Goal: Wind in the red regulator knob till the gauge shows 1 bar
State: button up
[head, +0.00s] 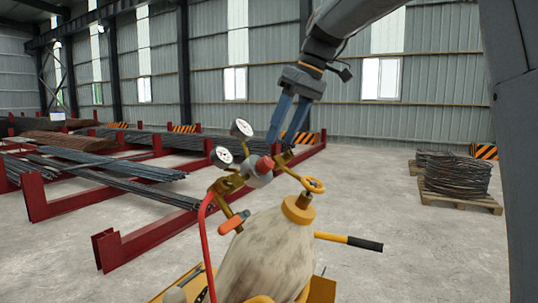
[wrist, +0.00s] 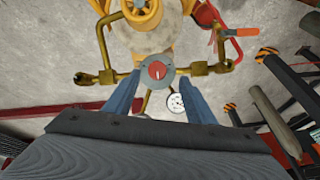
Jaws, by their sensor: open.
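The red regulator knob (head: 265,165) is on the grey regulator body of the gas cylinder (head: 268,258). In the wrist view the knob (wrist: 157,70) faces me, with a pale mark on its face. My gripper (head: 280,141) is open, its blue fingers pointing down at the knob. In the wrist view the fingertips lie on either side of the knob, apart from it. Two round gauges, an upper one (head: 241,129) and a lower one (head: 221,157), stand beside the regulator. One gauge (wrist: 176,102) shows between the fingers in the wrist view. Needle readings are too small to tell.
A yellow valve handwheel (head: 313,184) tops the cylinder. A red hose (head: 204,240) and an orange-handled lever (head: 233,222) hang left. A dark-gripped yellow bar (head: 350,241) sticks out right. Red racks (head: 120,245) with rebar stand left; wire coils (head: 457,176) sit on a pallet right.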

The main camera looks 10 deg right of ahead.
aim_at(269, 161)
jog(key=shift+w+p+x, duration=0.2)
jog(key=shift+p+x, duration=0.25)
jog(key=shift+x, duration=1.45)
jog(key=shift+w+p+x, duration=0.2)
jog(key=shift+p+x, duration=0.25)
jog(key=shift+x, duration=1.45)
jog(key=shift+a+r, duration=0.1)
jog(key=c, duration=1)
